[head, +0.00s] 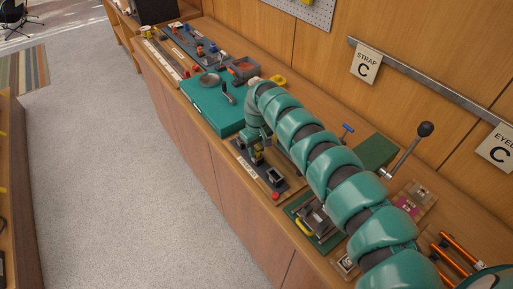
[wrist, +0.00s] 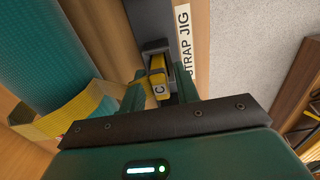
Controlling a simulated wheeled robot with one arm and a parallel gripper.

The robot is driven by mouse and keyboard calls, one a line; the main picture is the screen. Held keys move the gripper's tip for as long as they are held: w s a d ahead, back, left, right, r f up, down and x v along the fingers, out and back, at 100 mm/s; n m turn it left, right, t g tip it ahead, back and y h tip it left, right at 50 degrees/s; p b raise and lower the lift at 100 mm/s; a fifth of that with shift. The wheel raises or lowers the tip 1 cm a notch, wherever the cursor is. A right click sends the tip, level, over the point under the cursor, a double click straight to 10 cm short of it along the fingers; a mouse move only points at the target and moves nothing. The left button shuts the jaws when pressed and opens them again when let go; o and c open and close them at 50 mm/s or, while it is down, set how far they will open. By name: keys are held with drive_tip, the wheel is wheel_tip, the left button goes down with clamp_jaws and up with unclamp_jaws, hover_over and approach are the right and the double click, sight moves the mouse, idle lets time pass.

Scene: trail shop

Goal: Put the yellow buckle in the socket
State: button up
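The yellow buckle (wrist: 158,84), marked with a C, sits between the two green fingers of my gripper (wrist: 160,92) in the wrist view. The fingers look closed on its sides. In the head view my gripper (head: 258,153) is over the left end of the dark strap jig (head: 262,176), with a bit of yellow at its tip. The dark socket block (head: 273,175) stands on the jig, to the lower right of my gripper. The wrist view shows the jig (wrist: 150,17) beyond the buckle. Whether the buckle's underside touches the jig is hidden.
A red button (head: 275,196) is at the jig's near end. A teal mat block (head: 212,105) with a round dish lies to the left. Another fixture with a yellow part (head: 304,227) is to the right. The carpeted floor (head: 110,170) in front of the bench is clear.

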sight(257, 146)
drive_tip(key=shift+o, duration=0.2)
drive_tip(key=shift+r, duration=0.1)
drive_tip(key=shift+r, duration=0.25)
wheel_tip(257, 146, up, 12)
drive_tip(key=b, duration=0.4)
drive_tip(key=shift+s+f, duration=0.1)
drive_tip(key=shift+f, duration=0.1)
